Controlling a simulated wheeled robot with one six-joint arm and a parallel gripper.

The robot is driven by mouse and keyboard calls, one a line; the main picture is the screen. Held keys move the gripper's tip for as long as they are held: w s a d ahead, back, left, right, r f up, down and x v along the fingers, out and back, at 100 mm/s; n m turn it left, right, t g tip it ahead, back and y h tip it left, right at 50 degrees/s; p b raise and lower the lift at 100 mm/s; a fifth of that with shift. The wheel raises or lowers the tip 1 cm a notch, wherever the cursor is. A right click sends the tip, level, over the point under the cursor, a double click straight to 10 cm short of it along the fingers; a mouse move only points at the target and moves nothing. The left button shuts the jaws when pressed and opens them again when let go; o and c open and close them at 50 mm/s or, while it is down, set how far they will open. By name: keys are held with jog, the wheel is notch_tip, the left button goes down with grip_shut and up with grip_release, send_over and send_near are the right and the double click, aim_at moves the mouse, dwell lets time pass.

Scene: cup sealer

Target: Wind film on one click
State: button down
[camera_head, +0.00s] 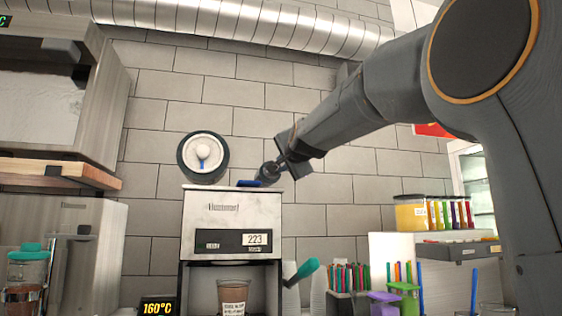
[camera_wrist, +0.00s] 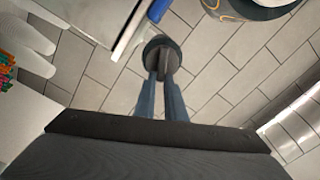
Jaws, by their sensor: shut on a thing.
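The cup sealer (camera_head: 231,215) is a pale upright machine with a dark panel reading 223. A brown cup (camera_head: 233,296) stands in its lower opening. A dark round roll with a white centre (camera_head: 203,157) shows behind the top left of the sealer, and probably at the top right of the wrist view (camera_wrist: 247,8). My gripper (camera_head: 268,173) is just above the sealer's top right corner. In the wrist view its two fingers are close together, shut on a dark round knob (camera_wrist: 161,43). Whether the knob joins the sealer is hidden.
The tiled wall is close behind.

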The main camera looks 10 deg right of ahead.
notch_tip(320, 180, down, 2)
jog(key=m+p, duration=0.1)
jog(key=m, duration=1)
jog(key=shift+f, duration=0.2)
dwell(0.4)
jog(key=c, duration=1.8)
grip_release()
jog(key=s, duration=0.7)
jog(key=shift+s, duration=0.4)
